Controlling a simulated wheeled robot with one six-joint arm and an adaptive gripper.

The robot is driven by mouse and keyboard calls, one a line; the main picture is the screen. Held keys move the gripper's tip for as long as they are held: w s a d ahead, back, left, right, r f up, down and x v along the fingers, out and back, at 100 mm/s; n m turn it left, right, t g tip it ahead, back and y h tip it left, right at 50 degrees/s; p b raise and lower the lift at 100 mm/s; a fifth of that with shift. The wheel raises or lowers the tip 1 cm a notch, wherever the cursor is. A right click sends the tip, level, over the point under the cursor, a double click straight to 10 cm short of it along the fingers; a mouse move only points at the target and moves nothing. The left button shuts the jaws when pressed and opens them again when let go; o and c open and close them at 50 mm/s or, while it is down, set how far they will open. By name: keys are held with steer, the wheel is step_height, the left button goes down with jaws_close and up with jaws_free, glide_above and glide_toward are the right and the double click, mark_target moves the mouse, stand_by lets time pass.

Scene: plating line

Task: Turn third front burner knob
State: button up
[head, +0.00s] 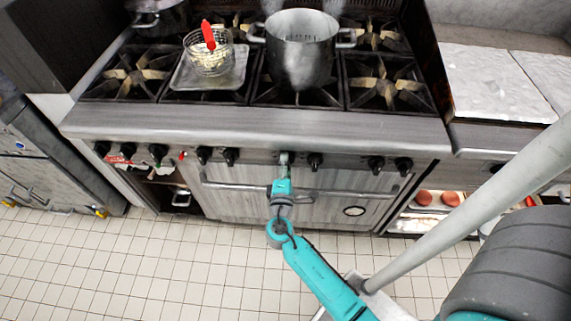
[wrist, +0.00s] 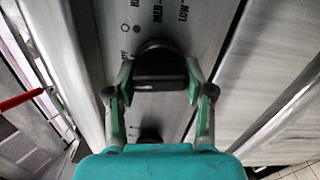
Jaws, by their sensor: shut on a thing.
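A row of black knobs runs along the front panel of the steel range (head: 350,130). My gripper (head: 285,160) is at a knob near the middle of this row. In the wrist view, the two green fingers of my gripper (wrist: 158,80) are shut on the sides of this black knob (wrist: 157,58). The knob's grip bar lies across between the fingertips, and printed marks show beside it on the panel. In the head view my gripper mostly hides this knob. A neighbouring knob (head: 315,161) stands close to the right, apart from the fingers.
Further knobs (head: 231,156) (head: 376,165) sit to either side. The oven door handle (head: 235,187) projects below the panel. A large pot (head: 300,50) and a wire basket (head: 207,60) on a tray (head: 190,82) stand on the range. Tiled floor in front is clear around my arm.

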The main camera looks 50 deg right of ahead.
steer(key=shift+m, duration=0.9)
steer(key=o, duration=1.2)
steer(key=shift+c, duration=0.2)
steer(key=v, duration=1.2)
